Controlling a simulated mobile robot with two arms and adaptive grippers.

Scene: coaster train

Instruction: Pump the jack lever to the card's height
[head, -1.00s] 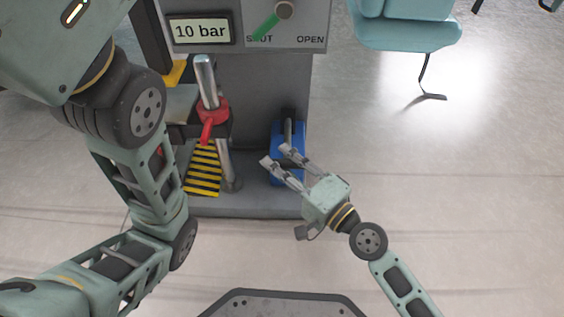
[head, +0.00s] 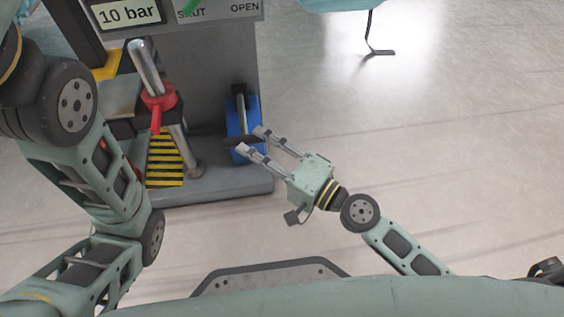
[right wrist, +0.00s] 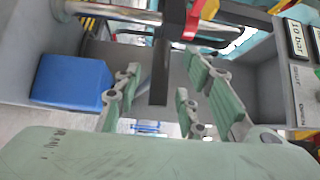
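The blue jack pump (head: 243,109) stands on the grey base of the machine, and a dark lever bar (head: 241,96) rises along its front. A blue box, likely the pump, shows at left in the right wrist view (right wrist: 72,82). My right gripper (head: 251,141) is open, its two fingers apart just in front of the blue pump. In the right wrist view a dark bar (right wrist: 160,72) lies between the spread fingers, with no clear contact. My left arm crosses the left side; its gripper is out of view. No height card is clearly visible.
A sign reading 10 bar (head: 128,14) and SHUT/OPEN labels are on the machine's panel. A steel post with a red collar (head: 158,96) stands left of the pump, above a yellow-black striped plate (head: 166,160). Floor to the right is open; a teal chair (head: 345,4) is behind.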

